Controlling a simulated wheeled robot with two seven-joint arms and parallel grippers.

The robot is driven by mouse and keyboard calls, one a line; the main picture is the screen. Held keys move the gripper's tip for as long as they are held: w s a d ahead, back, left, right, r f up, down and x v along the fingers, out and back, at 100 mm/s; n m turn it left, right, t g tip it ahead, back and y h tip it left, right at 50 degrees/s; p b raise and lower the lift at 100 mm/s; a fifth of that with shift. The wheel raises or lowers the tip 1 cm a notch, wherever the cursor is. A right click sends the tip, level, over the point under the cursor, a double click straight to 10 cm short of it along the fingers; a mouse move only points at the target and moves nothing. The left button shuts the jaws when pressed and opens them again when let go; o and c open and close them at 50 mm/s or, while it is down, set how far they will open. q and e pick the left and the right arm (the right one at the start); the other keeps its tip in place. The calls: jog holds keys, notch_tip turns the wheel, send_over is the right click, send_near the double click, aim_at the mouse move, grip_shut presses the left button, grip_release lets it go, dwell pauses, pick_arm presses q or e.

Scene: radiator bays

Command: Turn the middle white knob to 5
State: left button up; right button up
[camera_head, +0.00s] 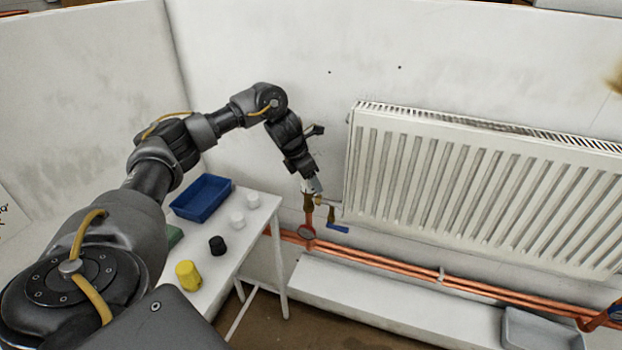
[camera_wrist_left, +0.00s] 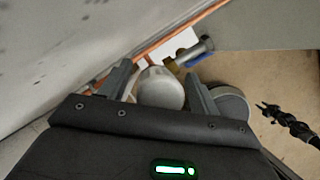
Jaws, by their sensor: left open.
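A white knob (camera_head: 312,186) sits on the brass valve (camera_head: 309,203) at the radiator's left end. In the left wrist view the same white knob (camera_wrist_left: 161,89) lies between the two fingers. My left gripper (camera_head: 307,178) is open around it; whether the fingers touch it I cannot tell. No number on the knob is readable. No second or third knob of a row is clear in view. In the left wrist view a dark jointed form, which looks like my right arm with its gripper (camera_wrist_left: 268,108), shows far off, too small to read.
The radiator (camera_head: 480,190) stands right; copper pipes (camera_head: 385,270) run beneath. A white table (camera_head: 225,264) holds a blue tray (camera_head: 201,198), two white caps, a black one and a yellow one.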

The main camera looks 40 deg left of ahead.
pick_arm(q)
jog(key=shift+f, duration=0.1)
jog(key=c, duration=1)
jog(key=shift+o, duration=0.2)
pick_arm(e)
jog(key=shift+s+a, duration=0.35)
